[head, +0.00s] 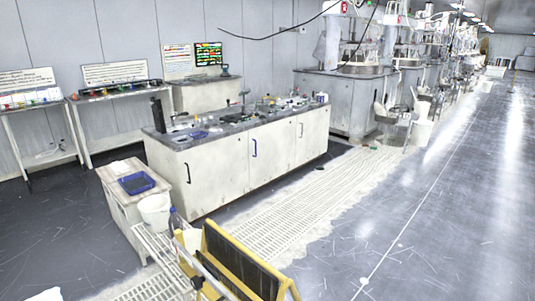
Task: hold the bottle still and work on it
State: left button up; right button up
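A small bottle (177,220) with a dark, bluish body stands at the lower left of the head view, just right of a white bucket (154,212). It looks upright, and its lower part is partly hidden, so I cannot tell exactly what it rests on. Neither of my grippers shows in this view, and nothing is seen touching the bottle.
A yellow frame with dark panels (243,262) stands close in front, right of the bottle. A white cabinet (133,202) bears a blue tray (137,183). A long white bench (228,166) carries clutter. The grey floor (440,215) at right is open.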

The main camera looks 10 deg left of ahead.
aim_at(175, 222)
jog(key=i+j+z, duration=0.1)
jog(key=j, duration=0.3)
jog(key=i+j+z, duration=0.15)
jog(key=j, duration=0.3)
jog(key=i+j+z, duration=0.1)
jog(key=j, duration=0.35)
jog(key=i+j+z, duration=0.15)
jog(key=j, duration=0.3)
jog(key=i+j+z, duration=0.1)
jog(key=j, duration=0.4)
jog(key=i, duration=0.05)
